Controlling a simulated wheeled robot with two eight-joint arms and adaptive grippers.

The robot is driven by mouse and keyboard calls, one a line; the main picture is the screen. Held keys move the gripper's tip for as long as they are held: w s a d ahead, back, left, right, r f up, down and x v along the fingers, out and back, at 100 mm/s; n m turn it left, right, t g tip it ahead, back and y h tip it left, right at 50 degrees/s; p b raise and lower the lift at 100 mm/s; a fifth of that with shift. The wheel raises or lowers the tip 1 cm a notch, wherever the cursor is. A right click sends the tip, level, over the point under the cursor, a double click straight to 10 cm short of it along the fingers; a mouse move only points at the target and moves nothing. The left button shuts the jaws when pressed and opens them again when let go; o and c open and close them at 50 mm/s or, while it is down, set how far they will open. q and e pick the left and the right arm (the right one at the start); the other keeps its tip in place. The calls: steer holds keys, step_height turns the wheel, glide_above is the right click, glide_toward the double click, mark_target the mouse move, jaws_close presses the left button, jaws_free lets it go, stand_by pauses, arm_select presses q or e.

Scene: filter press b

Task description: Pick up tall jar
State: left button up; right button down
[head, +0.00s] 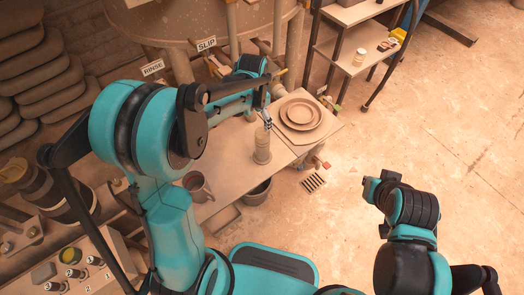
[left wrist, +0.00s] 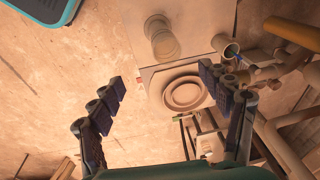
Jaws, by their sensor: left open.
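In the left wrist view the jar (left wrist: 162,40) shows at the top, beyond the fingertips. My left gripper (head: 267,119) is just above and beside the jar in the head view. In the left wrist view the left gripper (left wrist: 162,86) is open, its fingers wide apart with nothing between them touching. My right arm (head: 400,205) is at the lower right, away from the bench; its fingers cannot be made out clearly.
A brown mug (head: 197,186) stands on the bench left of the jar. Pipes and a small cup (left wrist: 226,47) are close to the right finger in the left wrist view. A shelf rack (head: 352,60) stands behind. The floor at right is clear.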

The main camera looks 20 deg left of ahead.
arm_select(q)
steer(key=m+g, duration=0.2)
glide_toward(263, 132)
steer(key=s, duration=0.4)
steer(key=shift+m, duration=0.5)
steer(key=f, duration=0.1)
steer(key=f+b, duration=0.1)
steer(key=f, duration=0.1)
steer(key=f+b, duration=0.1)
steer(key=f, duration=0.1)
steer(key=shift+w+d+f, duration=0.25)
steer(key=shift+w+d, duration=0.1)
steer(key=f, duration=0.1)
steer(key=f+b, duration=0.1)
steer(key=f, duration=0.1)
steer(key=f+b, duration=0.1)
steer(key=f, duration=0.1)
steer(key=shift+w+a+f, duration=0.1)
steer(key=shift+w, duration=0.15)
steer(key=shift+c, duration=0.9)
steer(key=c, duration=1.6)
